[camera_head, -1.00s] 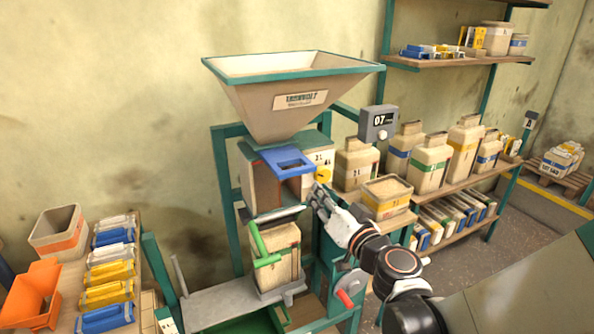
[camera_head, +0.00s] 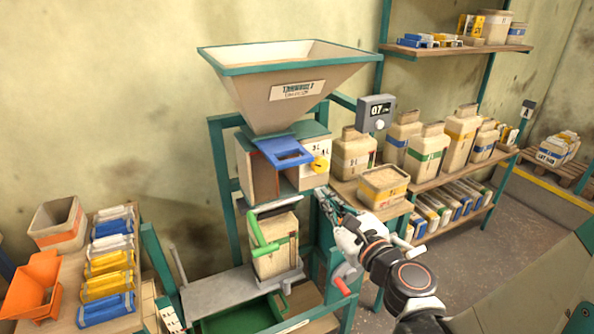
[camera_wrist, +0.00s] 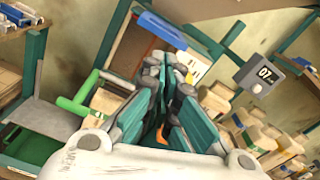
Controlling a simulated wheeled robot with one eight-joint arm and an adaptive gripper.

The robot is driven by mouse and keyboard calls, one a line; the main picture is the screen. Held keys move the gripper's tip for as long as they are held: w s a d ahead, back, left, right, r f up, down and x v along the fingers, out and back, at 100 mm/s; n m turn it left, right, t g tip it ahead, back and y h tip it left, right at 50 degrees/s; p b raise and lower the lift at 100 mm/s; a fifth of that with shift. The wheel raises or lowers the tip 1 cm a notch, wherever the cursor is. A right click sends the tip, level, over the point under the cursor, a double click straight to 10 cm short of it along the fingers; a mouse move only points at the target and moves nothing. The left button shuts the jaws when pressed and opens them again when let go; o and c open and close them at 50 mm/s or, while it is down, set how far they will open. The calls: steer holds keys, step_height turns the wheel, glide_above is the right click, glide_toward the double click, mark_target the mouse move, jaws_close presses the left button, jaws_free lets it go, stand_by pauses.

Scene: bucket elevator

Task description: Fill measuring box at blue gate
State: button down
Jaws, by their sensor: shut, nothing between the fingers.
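My gripper (camera_head: 323,196) is to the right of the box and lower right of the gate, apart from both. In the wrist view its fingers (camera_wrist: 168,65) are together and empty.
A yellow knob (camera_head: 319,163) is on the machine's right side. A grey display (camera_head: 377,114) reads 07. A red-handled crank (camera_head: 342,284) is below my gripper.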

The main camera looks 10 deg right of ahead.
mark_target(291, 163)
steer(key=w+a+m+b, duration=0.2)
steer(key=w+a+m, duration=0.1)
steer(key=w, duration=1)
steer(key=shift+a+m, duration=0.3)
steer(key=shift+a, duration=0.1)
steer(key=x, duration=0.5)
steer(key=shift+w+f, duration=0.1)
steer(key=shift+w, duration=0.15)
steer(key=shift+s, duration=0.1)
